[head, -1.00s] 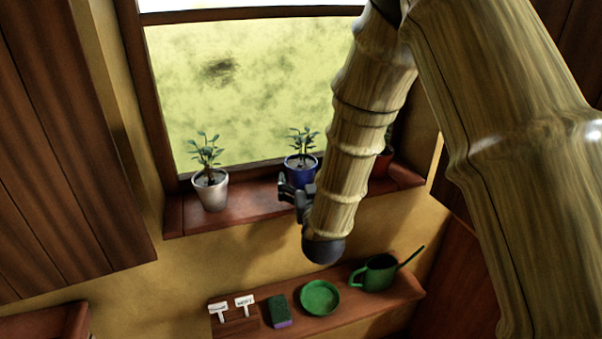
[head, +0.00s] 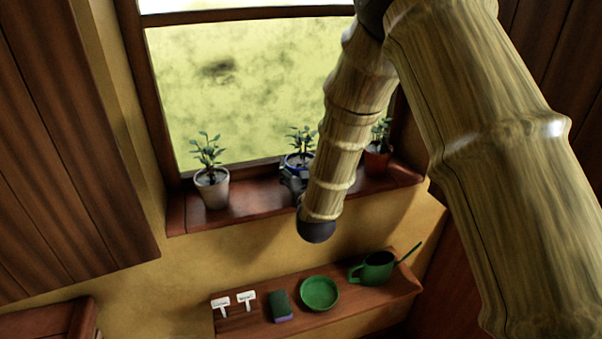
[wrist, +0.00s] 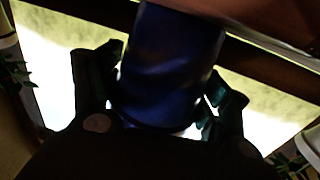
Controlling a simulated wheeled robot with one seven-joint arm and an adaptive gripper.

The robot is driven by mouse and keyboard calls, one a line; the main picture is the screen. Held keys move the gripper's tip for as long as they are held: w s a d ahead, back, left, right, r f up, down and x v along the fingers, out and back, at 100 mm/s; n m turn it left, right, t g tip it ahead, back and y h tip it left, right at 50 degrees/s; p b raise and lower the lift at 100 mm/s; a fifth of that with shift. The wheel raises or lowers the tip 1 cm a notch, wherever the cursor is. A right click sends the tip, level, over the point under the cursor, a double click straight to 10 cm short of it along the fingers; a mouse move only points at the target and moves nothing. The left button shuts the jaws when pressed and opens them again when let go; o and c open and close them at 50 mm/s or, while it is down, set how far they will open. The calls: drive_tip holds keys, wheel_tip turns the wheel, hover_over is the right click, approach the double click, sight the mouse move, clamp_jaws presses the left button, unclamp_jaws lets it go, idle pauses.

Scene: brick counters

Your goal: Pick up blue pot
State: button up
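The blue pot (head: 299,159) with a leafy plant stands on the windowsill, between a white pot and a red pot. In the head view its lower part is hidden behind my gripper (head: 292,183) and arm. In the wrist view the blue pot (wrist: 168,65) fills the middle, and the picture is turned so the sill is at the top. My gripper (wrist: 165,90) has one finger on each side of the pot. A thin bright gap shows by the right finger, so the fingers look open around the pot.
A white potted plant (head: 212,188) stands left on the sill and a red potted plant (head: 377,160) right. A lower shelf (head: 340,310) holds white labels (head: 246,299), a sponge (head: 280,306), a green dish (head: 319,293) and a green watering can (head: 376,268). The window is behind.

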drive_tip(key=c, duration=0.6)
drive_tip(key=shift+r, duration=0.1)
